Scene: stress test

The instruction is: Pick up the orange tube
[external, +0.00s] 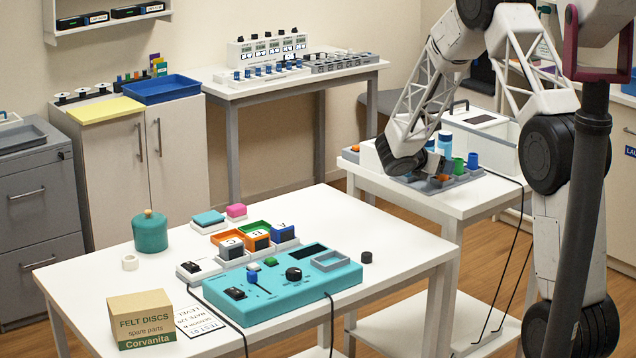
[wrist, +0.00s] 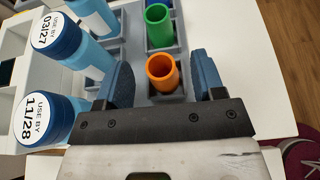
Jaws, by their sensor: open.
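The orange tube (wrist: 163,74) stands upright in a slot of a grey rack (wrist: 168,98) in the wrist view. My gripper (wrist: 165,80) is open, with one blue-padded finger on each side of the tube. A gap shows between the tube and each finger. In the external view my gripper is over the rack on the right-hand table, mostly hidden by my arm. An orange shape (external: 441,178) shows low beside it there; I cannot tell whether it is the tube.
A green tube (wrist: 158,26) stands just beyond the orange one. Blue-capped bottles (wrist: 48,118) stand close on the left in the wrist view. In the external view a green tube (external: 458,166) and a blue one (external: 472,160) stand near my gripper, with a white box (external: 490,135) behind.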

